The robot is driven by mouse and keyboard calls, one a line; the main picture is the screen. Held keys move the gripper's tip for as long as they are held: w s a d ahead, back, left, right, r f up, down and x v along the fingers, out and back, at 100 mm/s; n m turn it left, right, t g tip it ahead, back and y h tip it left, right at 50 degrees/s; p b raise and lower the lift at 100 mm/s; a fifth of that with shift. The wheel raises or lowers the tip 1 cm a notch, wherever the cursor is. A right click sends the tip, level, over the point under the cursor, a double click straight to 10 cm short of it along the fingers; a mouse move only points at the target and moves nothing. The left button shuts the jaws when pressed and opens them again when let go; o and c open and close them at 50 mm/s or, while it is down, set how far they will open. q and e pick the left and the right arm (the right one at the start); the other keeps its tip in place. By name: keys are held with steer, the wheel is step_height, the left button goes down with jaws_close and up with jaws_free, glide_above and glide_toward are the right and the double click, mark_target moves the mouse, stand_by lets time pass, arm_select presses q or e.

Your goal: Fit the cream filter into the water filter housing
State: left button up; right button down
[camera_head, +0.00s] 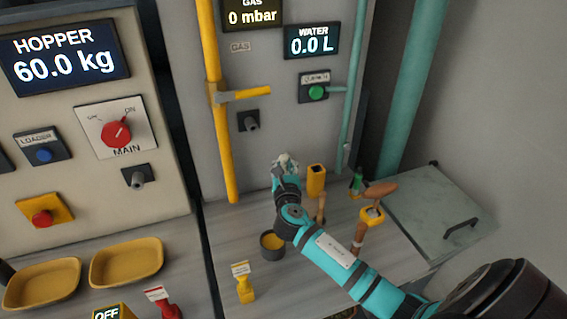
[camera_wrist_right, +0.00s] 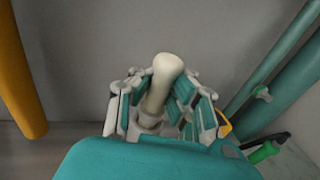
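The cream filter (camera_wrist_right: 163,82) stands as a pale rod with a rounded end between the fingers of my right gripper (camera_wrist_right: 166,100) in the right wrist view. The fingers close around its lower part. In the head view my right gripper (camera_head: 286,162) is above the back of the counter, in front of the grey wall panel, and the filter is too small there to make out well. The water filter housing cannot be clearly told; a thin teal water pipe (camera_head: 352,110) runs down the panel to the right of the gripper. My left gripper is in neither view.
On the counter (camera_head: 215,275) stand a dark cup (camera_head: 272,246), a yellow holder (camera_head: 316,180), a wooden-handled mallet (camera_head: 379,190) and a yellow tag stand (camera_head: 245,287). A yellow pipe (camera_head: 215,110) rises left of the gripper. A grey lidded box (camera_head: 435,210) is at right.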

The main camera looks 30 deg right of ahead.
steer(key=shift+f+b, duration=0.4)
steer(key=shift+f, duration=0.25)
steer(key=c, duration=1.3)
jaws_free()
steer(key=v, duration=1.2)
steer(key=shift+a+r, duration=0.1)
